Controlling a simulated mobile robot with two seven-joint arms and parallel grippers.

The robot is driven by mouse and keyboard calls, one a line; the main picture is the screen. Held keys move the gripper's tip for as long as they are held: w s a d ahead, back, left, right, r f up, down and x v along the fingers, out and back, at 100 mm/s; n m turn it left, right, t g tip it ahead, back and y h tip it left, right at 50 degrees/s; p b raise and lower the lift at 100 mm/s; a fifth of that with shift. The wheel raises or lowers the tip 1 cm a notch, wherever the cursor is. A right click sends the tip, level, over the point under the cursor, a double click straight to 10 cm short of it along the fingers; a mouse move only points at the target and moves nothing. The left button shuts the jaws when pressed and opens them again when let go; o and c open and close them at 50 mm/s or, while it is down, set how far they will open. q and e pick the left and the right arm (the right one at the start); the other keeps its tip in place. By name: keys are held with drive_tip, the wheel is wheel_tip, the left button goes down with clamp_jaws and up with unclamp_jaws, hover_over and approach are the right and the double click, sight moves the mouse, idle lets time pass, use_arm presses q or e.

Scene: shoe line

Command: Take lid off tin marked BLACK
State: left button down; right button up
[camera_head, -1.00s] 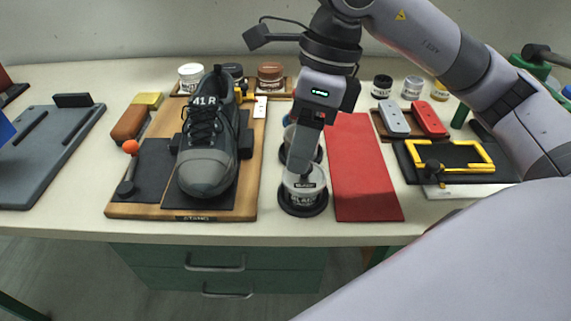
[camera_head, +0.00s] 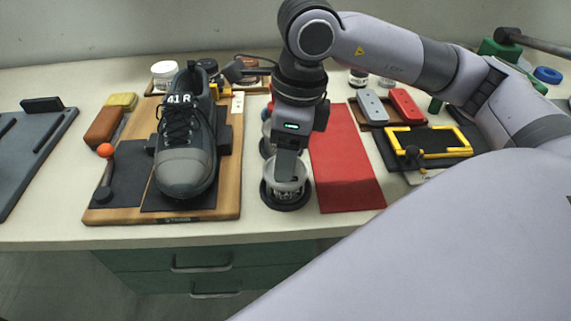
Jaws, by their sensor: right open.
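The tin marked BLACK (camera_head: 287,195) stands upright in a dark round holder, between the shoe board and the red mat. Its label is partly readable and its pale top is partly covered by my gripper. My right gripper (camera_head: 288,172) points down over the tin's top, with its fingers at or just above the lid. It is open; I cannot tell whether the fingers touch the lid. A second tin (camera_head: 266,129) stands just behind, mostly hidden by my gripper. My left gripper is out of view.
A dark shoe tagged 41 R (camera_head: 186,150) stands on a wooden board (camera_head: 229,190) to the left. A red mat (camera_head: 345,170) lies close on the right, with a yellow frame (camera_head: 432,152) beyond. Jars (camera_head: 165,72) stand at the back. The bench's front edge is near.

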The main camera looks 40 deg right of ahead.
clamp_jaws()
